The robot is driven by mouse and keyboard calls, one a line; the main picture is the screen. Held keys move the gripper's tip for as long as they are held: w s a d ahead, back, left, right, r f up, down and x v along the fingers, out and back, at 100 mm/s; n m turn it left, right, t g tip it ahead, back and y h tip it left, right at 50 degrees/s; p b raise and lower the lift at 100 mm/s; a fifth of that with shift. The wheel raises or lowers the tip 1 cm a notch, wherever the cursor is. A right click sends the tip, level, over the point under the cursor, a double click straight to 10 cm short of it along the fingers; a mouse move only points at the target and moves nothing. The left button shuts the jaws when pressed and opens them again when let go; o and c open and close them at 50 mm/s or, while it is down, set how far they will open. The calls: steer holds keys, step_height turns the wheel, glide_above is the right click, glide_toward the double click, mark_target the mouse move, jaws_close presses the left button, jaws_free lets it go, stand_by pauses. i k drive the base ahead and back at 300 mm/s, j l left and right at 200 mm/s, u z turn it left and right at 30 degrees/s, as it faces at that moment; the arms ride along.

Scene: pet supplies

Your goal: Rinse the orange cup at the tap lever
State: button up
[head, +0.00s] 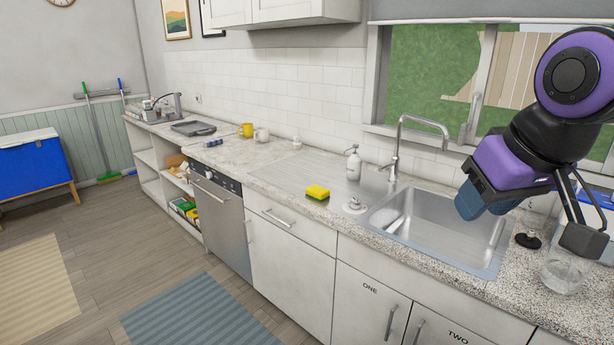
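My gripper (530,218) is at the right, above the counter just right of the sink. Its fingers look spread apart, with blue-grey pads, and I see nothing held between them. The chrome tap (396,160) rises behind the sink basin (425,222); I cannot make out its lever clearly. I see no clearly orange cup. A yellow mug (246,130) stands far back on the left counter, beside a white mug (262,134).
A yellow and green sponge (317,192) lies on the drainboard (285,180). A soap bottle (354,163) stands behind it. A clear glass vessel (565,270) and a small black object (528,240) stand below my gripper.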

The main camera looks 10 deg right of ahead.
mark_target(390, 165)
steer(key=i+j+z, duration=0.2)
steer(key=i+z, duration=0.2)
steer(key=i, duration=0.15)
steer(key=i+j+z, duration=0.7)
steer(key=i+j, duration=0.15)
steer(key=j, duration=0.25)
